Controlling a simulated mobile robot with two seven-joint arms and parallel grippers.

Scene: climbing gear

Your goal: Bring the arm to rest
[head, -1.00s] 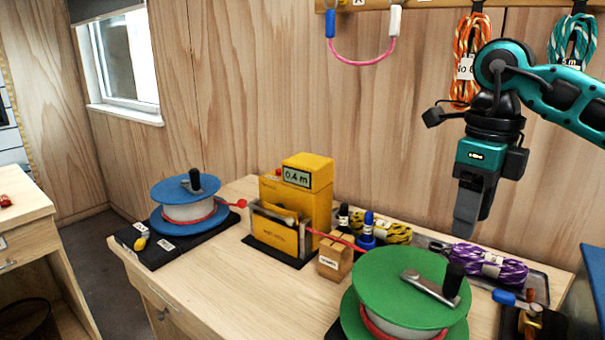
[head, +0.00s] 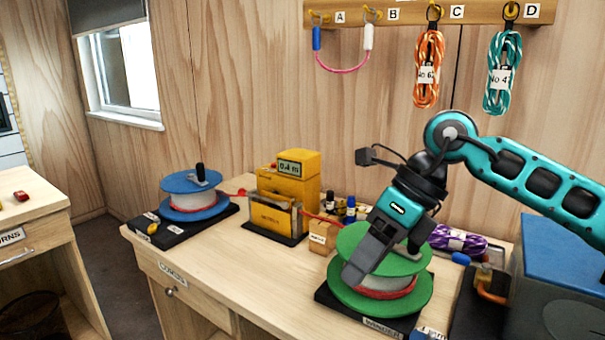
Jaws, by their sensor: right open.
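My right arm comes in from the right in the head view. Its gripper (head: 365,262) is open and points down and to the left, in front of the green reel (head: 403,264) at the bench's front. It hides part of that reel, and I cannot tell whether it touches it. No object shows in its jaws. My left gripper is not in view.
A blue reel (head: 190,183) stands at the bench's left. A yellow meter reading 0.4 m (head: 297,166) stands mid-bench. A wooden block (head: 322,240), bottles (head: 350,208) and a purple rope (head: 458,241) lie behind the green reel. Ropes (head: 428,68) hang on the wall rail (head: 470,12).

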